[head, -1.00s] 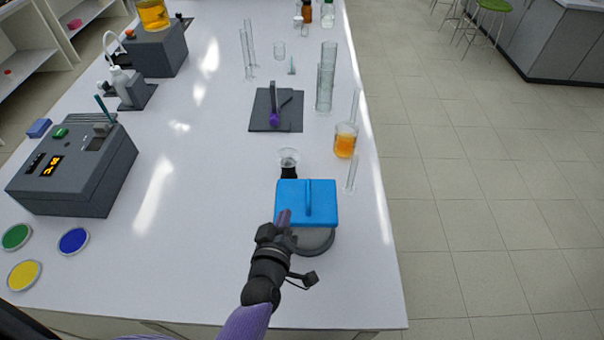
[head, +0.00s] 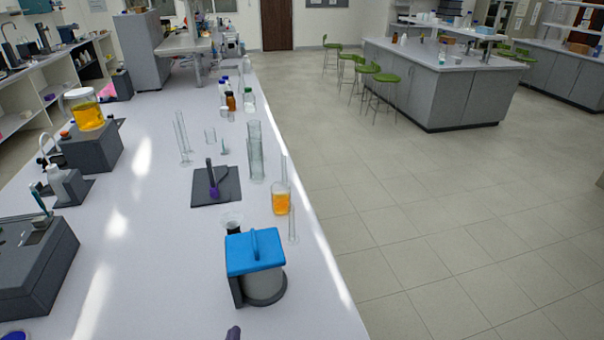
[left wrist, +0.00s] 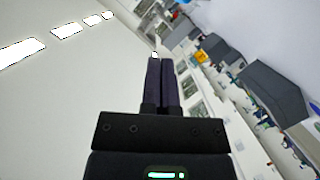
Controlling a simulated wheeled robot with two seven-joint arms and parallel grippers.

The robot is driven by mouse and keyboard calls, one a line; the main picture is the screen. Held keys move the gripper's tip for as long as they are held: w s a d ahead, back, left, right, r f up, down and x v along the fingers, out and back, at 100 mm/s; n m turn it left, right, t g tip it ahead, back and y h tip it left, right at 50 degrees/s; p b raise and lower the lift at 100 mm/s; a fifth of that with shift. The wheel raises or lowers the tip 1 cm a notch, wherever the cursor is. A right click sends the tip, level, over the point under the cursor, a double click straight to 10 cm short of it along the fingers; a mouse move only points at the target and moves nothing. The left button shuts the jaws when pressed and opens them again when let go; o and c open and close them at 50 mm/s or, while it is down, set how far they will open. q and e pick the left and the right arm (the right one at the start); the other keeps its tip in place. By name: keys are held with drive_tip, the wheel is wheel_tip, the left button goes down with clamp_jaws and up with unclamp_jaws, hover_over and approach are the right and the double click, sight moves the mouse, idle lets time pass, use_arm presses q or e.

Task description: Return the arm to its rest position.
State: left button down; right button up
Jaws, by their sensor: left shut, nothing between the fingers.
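My left gripper (left wrist: 160,85) is shut and empty in the left wrist view, its two dark fingers side by side. Behind it that view shows ceiling lights and the room at a slant. In the head view only a small dark tip of the left gripper (head: 233,333) shows at the bottom edge. It is apart from the blue-topped device (head: 255,251) on the bench and nearer to me than it. My right gripper is in neither view.
The white bench (head: 150,262) holds a dark pad (head: 216,186), a beaker of orange liquid (head: 281,201), glass cylinders (head: 255,152) and a grey instrument (head: 38,262) at the left. Open floor (head: 440,215) lies to the right.

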use_arm(q)
drive_tip(key=s+f+m+g+h+b, duration=0.1)
drive_tip(key=s+f+m+g+b, duration=0.3)
drive_tip(key=f, duration=0.6)
drive_tip(key=s+d+f+b, duration=0.1)
drive_tip(key=s+f+b, duration=0.2)
drive_tip(key=f+b, duration=0.5)
drive_tip(key=s+f+m+g+h+b, duration=0.1)
drive_tip(key=s+f+m+g+b, duration=0.15)
drive_tip(key=f, duration=0.95)
drive_tip(key=s+a+f+m+g+b, duration=0.2)
drive_tip(key=s+f+b, duration=0.5)
drive_tip(key=s+f, duration=0.4)
drive_tip(key=s+a+f+m+g+y+b, duration=0.1)
drive_tip(key=s+a+f+g+b, duration=0.3)
drive_tip(key=s+f, duration=0.7)
drive_tip(key=m+g+b, duration=0.1)
drive_tip(key=g+b, duration=0.1)
drive_tip(key=b, duration=0.1)
drive_tip(key=shift+s+f, duration=0.35)
drive_tip(key=shift+s, duration=0.05)
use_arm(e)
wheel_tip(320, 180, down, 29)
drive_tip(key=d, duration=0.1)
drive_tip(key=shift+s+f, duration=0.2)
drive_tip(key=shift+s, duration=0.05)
use_arm(q)
drive_tip(key=shift+a+m, duration=0.1)
drive_tip(key=shift+m, duration=0.15)
